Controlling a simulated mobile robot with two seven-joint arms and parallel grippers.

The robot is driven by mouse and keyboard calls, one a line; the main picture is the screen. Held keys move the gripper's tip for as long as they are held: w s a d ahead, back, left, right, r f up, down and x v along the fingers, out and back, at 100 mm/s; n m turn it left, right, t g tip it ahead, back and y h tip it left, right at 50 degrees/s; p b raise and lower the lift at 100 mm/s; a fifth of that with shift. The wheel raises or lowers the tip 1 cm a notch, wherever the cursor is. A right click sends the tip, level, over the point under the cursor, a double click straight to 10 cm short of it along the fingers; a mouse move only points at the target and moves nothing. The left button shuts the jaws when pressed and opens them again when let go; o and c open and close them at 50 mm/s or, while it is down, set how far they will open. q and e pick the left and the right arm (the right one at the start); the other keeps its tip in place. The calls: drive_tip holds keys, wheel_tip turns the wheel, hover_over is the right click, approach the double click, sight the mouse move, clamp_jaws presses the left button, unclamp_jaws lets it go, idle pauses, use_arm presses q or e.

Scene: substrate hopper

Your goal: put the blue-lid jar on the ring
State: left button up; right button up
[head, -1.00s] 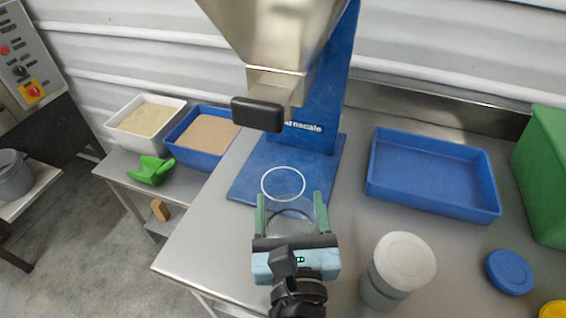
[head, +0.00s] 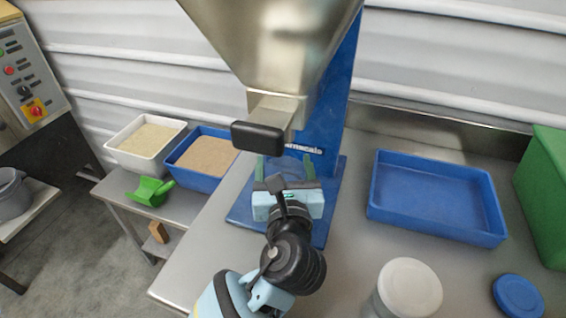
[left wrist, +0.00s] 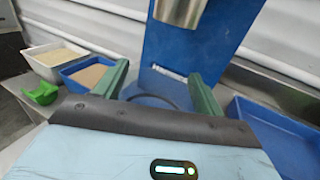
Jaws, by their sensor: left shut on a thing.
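My left gripper (head: 285,168) is shut on a clear, see-through jar (head: 287,176), held between its green fingers under the hopper's spout (head: 276,112). The jar is faint, and a dark curved rim (left wrist: 155,98) shows between the fingers in the left wrist view. The jar is over the blue base plate (head: 240,212) of the hopper stand. The white ring on that plate is hidden behind my gripper and arm. I cannot tell whether the jar touches the plate. A blue lid (head: 518,296) lies at the lower right. My right gripper is not in view.
A black block (head: 257,138) on the spout hangs close above the gripper. A white-topped jar (head: 410,285) stands at the front right. An empty blue tray (head: 436,231) and a green box (head: 543,200) are right. Two filled bins and a green scoop (head: 150,191) are left.

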sight(283, 166)
use_arm(q)
drive_tip(key=w+f, duration=0.1)
drive_tip(key=w, duration=0.1)
drive_tip(key=shift+w+a+f, duration=0.1)
drive_tip(key=shift+w+f, duration=0.25)
drive_tip(key=shift+w, duration=0.05)
drive_tip(key=shift+r, duration=0.1)
drive_tip(key=o, duration=1.4)
drive_tip(key=s, duration=0.8)
drive_tip(key=s+d, duration=0.1)
drive_tip(key=s, duration=0.3)
